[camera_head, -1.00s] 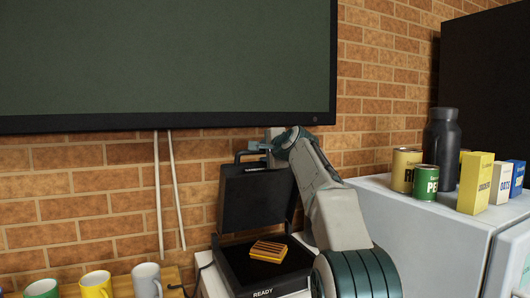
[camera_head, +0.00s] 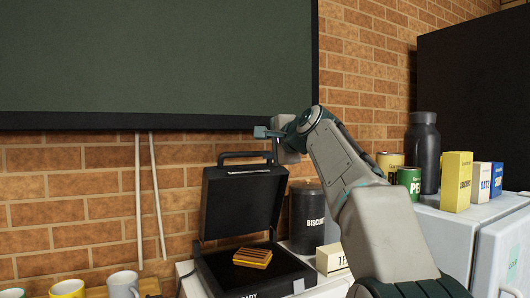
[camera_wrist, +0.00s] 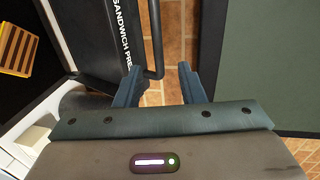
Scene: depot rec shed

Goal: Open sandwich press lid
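The sandwich press has a black base (camera_head: 215,270) and a black lid (camera_head: 240,205), which stands raised, tilted back near the brick wall. The lid's bar handle (camera_head: 245,155) is along its top edge. A grilled sandwich (camera_head: 252,257) lies on the lower plate; it also shows in the wrist view (camera_wrist: 17,50). My gripper (camera_head: 266,132) is just above and right of the handle. In the wrist view my gripper (camera_wrist: 158,72) has its fingers spread with nothing held. The handle (camera_wrist: 155,40) shows beyond the gap between the fingertips.
A dark biscuit canister (camera_head: 307,218) and a cream box (camera_head: 331,259) stand right of the press. Several mugs (camera_head: 122,285) are at lower left. A white fridge (camera_head: 450,232) with tins, a bottle and boxes is at right. A dark board (camera_head: 150,60) hangs above.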

